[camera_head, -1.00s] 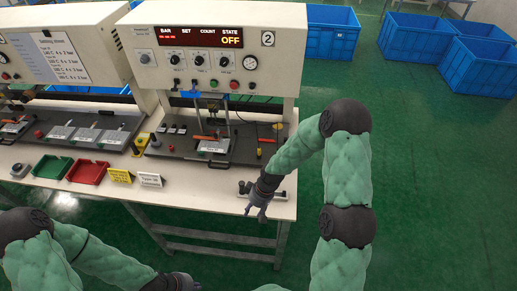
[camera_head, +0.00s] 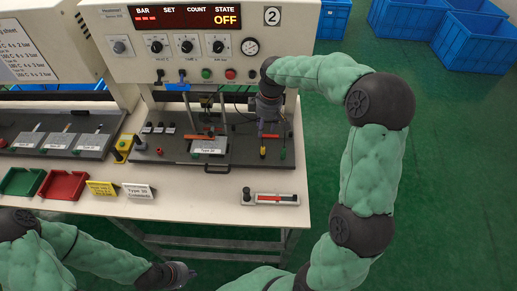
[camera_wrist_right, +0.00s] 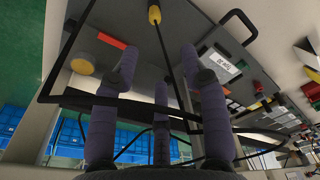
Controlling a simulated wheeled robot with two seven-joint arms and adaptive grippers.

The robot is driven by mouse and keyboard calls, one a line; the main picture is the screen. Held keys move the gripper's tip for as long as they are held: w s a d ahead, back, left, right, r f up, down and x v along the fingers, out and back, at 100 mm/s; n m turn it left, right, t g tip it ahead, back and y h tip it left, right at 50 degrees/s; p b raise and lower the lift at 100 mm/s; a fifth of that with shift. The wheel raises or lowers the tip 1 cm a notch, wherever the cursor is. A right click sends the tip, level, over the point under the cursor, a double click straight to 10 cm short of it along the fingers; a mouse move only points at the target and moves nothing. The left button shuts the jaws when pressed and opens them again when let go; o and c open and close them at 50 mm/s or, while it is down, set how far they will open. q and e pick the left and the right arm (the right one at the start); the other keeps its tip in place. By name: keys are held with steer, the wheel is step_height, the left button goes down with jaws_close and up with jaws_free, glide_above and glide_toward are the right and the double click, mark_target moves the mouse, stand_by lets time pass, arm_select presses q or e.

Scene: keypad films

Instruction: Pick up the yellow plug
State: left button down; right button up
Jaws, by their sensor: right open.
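The yellow plug (camera_head: 263,151) is on the right part of the dark plate under the press at station 2. It also shows at the top of the right wrist view (camera_wrist_right: 154,14), with a dark cable running down from it. My right gripper (camera_head: 268,127) is over the right part of the plate, just above the yellow plug in the picture. In the right wrist view its purple fingers (camera_wrist_right: 160,72) are spread and hold nothing, with the plug beyond their tips. My left gripper (camera_head: 183,273) is low in front of the table, apart from it; its fingers are unclear.
A green plug (camera_head: 282,153) is right of the yellow one. The press (camera_head: 200,45) rises behind the plate (camera_head: 235,158). A small tray with a red bar (camera_head: 270,199) lies at the table's front right. Red (camera_head: 63,186) and green (camera_head: 20,182) trays are at left.

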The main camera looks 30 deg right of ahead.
mark_target(263, 147)
steer(key=f+b, duration=0.2)
steer(key=shift+s+f, duration=0.3)
steer(key=shift+f, duration=0.1)
steer(key=f, duration=0.2)
steer(key=f+b, duration=0.1)
steer(key=f, duration=0.2)
steer(key=shift+w+a+f, duration=0.1)
steer(key=shift+w+f, duration=0.05)
steer(key=shift+w, duration=0.05)
steer(key=f, duration=0.1)
steer(key=f+b, duration=0.1)
steer(key=f, duration=0.1)
steer(key=f+b, duration=0.1)
steer(key=f, duration=0.1)
steer(key=shift+w, duration=0.25)
arm_select(q)
steer(key=f, duration=0.5)
steer(key=shift+s+f, duration=0.25)
steer(key=shift+s, duration=0.1)
arm_select(e)
jaws_close()
